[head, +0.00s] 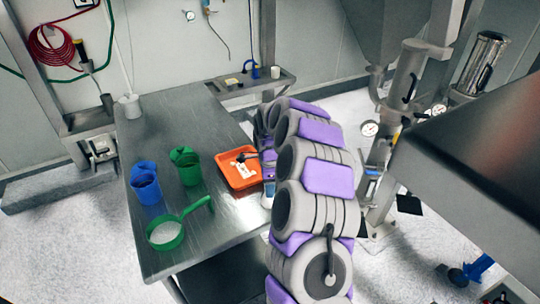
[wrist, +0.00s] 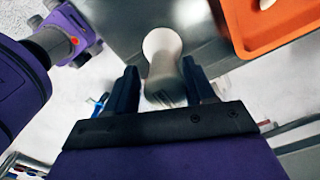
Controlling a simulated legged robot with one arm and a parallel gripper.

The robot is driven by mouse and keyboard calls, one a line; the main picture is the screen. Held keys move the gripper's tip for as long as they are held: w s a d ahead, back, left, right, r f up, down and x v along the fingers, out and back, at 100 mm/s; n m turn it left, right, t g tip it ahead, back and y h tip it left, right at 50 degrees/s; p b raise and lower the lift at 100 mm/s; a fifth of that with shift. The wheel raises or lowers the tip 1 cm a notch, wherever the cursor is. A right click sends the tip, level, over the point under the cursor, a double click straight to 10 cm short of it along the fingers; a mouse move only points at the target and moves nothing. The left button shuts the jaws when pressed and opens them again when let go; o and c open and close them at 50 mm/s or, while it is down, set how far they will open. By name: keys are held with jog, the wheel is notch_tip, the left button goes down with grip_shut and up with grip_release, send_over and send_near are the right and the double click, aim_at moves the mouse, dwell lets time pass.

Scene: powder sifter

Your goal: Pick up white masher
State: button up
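The white masher (wrist: 162,45) shows in the wrist view at the table's edge, with a pale round end and a greyer, shaded body that reaches down between my fingers. My gripper (wrist: 158,78) has one dark finger on each side of it. The fingers are spread, with a narrow gap on the left; the right finger is close to the masher, and I cannot tell if it touches. In the head view my gripper is by the table's right edge, largely hidden by my arm, and the masher cannot be made out clearly there.
The orange tray (head: 231,182) with white pieces lies just left of my gripper. Blue cups (head: 146,187), green cups (head: 186,168) and a green sieve (head: 165,234) stand further left on the metal table (head: 185,115). Steel machinery (head: 400,90) stands at the right.

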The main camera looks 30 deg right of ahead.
jog(key=shift+f, duration=0.25)
grip_shut()
jog(key=shift+r, duration=0.1)
dwell(0.4)
jog(key=shift+w+d+r+p, duration=0.15)
jog(key=shift+r+p, duration=0.2)
jog(key=shift+r, duration=0.5)
jog(key=shift+w+d+r+p, duration=0.15)
jog(key=shift+r+p, duration=0.2)
jog(key=shift+r, duration=0.45)
jog(key=s+a+r+p, duration=0.1)
jog(key=s+a+p, duration=0.1)
jog(key=s+a, duration=0.8)
jog(key=shift+s+a+r, duration=0.25)
jog(key=shift+s+a, duration=0.05)
jog(key=shift+s, duration=0.85)
